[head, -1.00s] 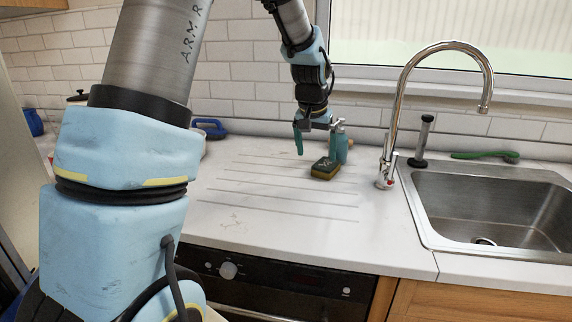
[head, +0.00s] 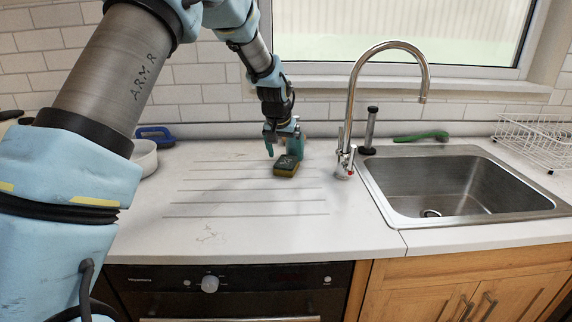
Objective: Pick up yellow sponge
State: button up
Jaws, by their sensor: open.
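The yellow sponge (head: 286,171), with a dark green top, lies flat on the white counter left of the tap. My gripper (head: 283,151) points down at the sponge, its teal fingers apart, one left and one right. The left fingertip shows just above and left of the sponge. The lower end of the right finger is partly hidden at the sponge's back edge. The gripper holds nothing; I cannot tell whether a finger touches the sponge.
A tall chrome tap (head: 350,125) stands right of the gripper, beside the steel sink (head: 455,185). A blue-handled item (head: 155,135) and white bowl (head: 145,157) stand left. The grooved counter between is clear.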

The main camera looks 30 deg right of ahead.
aim_at(286, 163)
jog(key=shift+p+x, duration=1.1)
jog(key=shift+x, duration=1.25)
jog(key=shift+w+a, duration=0.1)
jog(key=shift+c, duration=0.2)
jog(key=c, duration=0.6)
jog(key=shift+r, duration=0.15)
jog(key=shift+r+p, duration=0.35)
jog(key=shift+r, duration=0.2)
notch_tip(286, 163, up, 2)
jog(key=shift+r+p, duration=0.15)
jog(key=shift+p, duration=0.4)
jog(key=s+a+b, duration=0.6)
jog(key=s+a, duration=1.5)
jog(key=shift+s+a, duration=0.3)
jog(key=shift+s, duration=0.1)
jog(key=shift+s+a+b, duration=0.35)
jog(key=shift+s+a, duration=0.15)
